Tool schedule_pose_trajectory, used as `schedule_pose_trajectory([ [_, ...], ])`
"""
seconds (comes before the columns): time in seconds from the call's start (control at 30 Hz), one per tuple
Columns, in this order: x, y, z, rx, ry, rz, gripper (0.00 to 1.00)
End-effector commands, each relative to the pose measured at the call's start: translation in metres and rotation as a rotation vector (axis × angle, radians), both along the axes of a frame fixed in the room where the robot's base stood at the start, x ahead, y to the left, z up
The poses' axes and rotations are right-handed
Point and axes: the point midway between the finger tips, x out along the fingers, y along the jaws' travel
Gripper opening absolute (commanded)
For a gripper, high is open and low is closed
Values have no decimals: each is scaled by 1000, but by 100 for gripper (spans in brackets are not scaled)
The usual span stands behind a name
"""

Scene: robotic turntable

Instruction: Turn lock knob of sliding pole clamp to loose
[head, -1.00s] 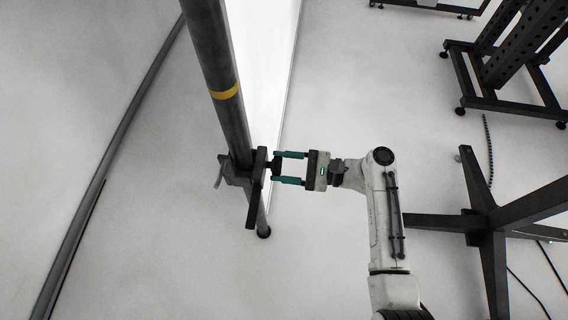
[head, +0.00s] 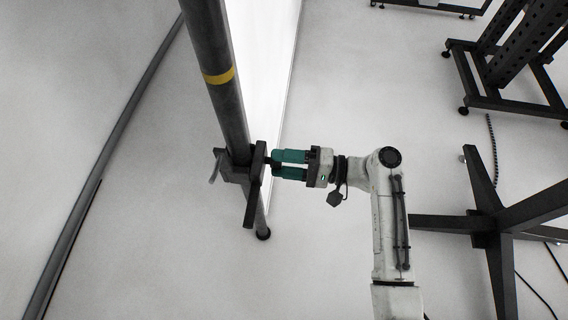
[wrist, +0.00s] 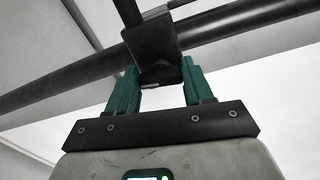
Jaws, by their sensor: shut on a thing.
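The sliding pole clamp (head: 233,166) is a dark block around a grey upright pole (head: 228,110) with a yellow band. A dark plate or bar stands on its right side, and a thin lever hangs at its left. The small dark lock knob (head: 267,160) faces right and is mostly hidden by my fingers. My gripper (head: 273,164), with teal fingers, comes from the right and is shut on the knob. In the wrist view the fingers stand either side of the knob (wrist: 160,75), below the clamp block (wrist: 152,38). The knob's marking cannot be read.
A bright white panel (head: 264,60) stands just behind the pole. A dark cross-shaped stand base (head: 483,227) and a black wheeled frame (head: 510,95) are at right. A long grey tube (head: 108,155) lies at left. The floor between is clear.

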Motion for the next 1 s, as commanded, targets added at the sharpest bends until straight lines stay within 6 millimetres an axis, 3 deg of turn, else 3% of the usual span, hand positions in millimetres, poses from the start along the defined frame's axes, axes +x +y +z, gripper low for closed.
schedule_pose_trajectory([
  [0.33,0,0,-1,-5,-149,1,21],
  [0.9,0,0,0,-6,-180,1,21],
  [0.93,0,0,0,-6,-179,1,53],
  [1.0,0,0,0,-6,-179,1,60],
])
